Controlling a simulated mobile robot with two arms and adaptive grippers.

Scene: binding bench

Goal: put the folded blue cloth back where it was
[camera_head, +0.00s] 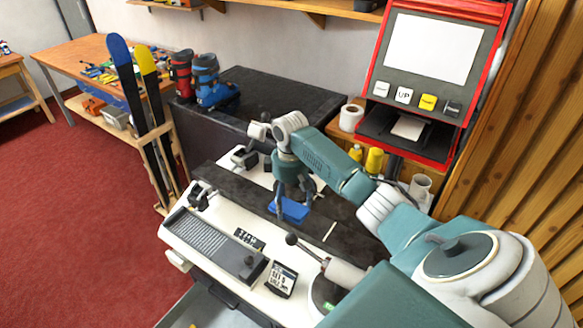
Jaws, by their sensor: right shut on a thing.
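The folded blue cloth (291,210) is a small bright blue block on the dark strip along the middle of the white bench machine (200,232). My right gripper (293,203) points down from above and is shut on the cloth. Its fingers hide part of the cloth's far side. I cannot tell whether the cloth rests on the strip or hangs just above it. My left gripper is not in view.
A black-knobbed lever (292,239) and a small display (281,280) stand at the machine's front. A red-framed kiosk (433,70) stands behind right. Ski boots (207,82) sit on a dark cabinet (270,100). Skis (135,90) stand left. Red floor (70,230) is clear.

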